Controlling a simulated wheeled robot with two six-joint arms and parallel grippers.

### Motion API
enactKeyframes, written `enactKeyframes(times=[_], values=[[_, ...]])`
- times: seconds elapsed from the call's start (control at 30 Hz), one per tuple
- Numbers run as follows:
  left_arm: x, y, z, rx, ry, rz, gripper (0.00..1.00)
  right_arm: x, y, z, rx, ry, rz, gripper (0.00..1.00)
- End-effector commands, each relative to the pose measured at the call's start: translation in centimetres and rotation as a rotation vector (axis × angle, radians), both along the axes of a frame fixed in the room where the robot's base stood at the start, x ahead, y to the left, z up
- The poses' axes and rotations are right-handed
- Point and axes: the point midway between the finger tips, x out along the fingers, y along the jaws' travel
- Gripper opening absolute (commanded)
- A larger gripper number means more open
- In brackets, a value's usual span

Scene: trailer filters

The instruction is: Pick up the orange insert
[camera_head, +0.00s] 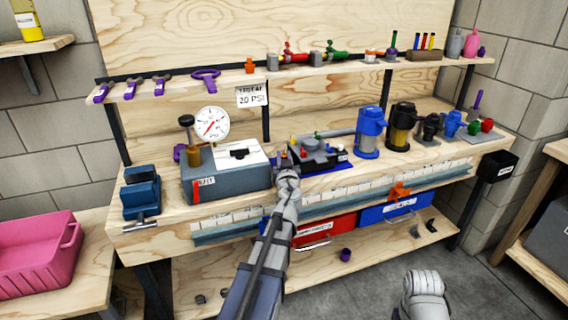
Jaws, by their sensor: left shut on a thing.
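My left gripper (286,165) is at the front of the bench top, at the left end of the black fixture (322,157) on its blue mat. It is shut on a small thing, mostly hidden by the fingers. A small orange bit (284,155) shows at the fingertips and looks like the orange insert. I cannot tell whether it still touches the fixture or mat.
A grey box with a gauge (212,124) stands left of the gripper. A blue canister (370,132) and a black-and-yellow one (401,127) stand to the right. A pink crate (40,255) is at far left.

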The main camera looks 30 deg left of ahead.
Motion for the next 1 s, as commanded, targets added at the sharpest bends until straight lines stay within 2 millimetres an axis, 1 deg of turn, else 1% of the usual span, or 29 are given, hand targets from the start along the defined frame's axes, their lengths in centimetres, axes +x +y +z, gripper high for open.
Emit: enactKeyframes(times=[0.33, 0.53, 0.67, 0.77, 1.0], values=[[0.0, 0.0, 0.1, 0.000, 0.000, 0.000, 0.00, 0.0, 0.0, 0.1, 0.000, 0.000, 0.000, 0.00], [0.0, 0.0, 0.9, 0.000, 0.000, 0.000, 0.00, 0.0, 0.0, 0.9, 0.000, 0.000, 0.000, 0.00], [0.0, 0.0, 2.2, 0.000, 0.000, 0.000, 0.00, 0.0, 0.0, 2.2, 0.000, 0.000, 0.000, 0.00], [0.0, 0.0, 3.6, 0.000, 0.000, 0.000, 0.00, 0.0, 0.0, 3.6, 0.000, 0.000, 0.000, 0.00], [0.0, 0.0, 7.4, 0.000, 0.000, 0.000, 0.00, 0.0, 0.0, 7.4, 0.000, 0.000, 0.000, 0.00]])
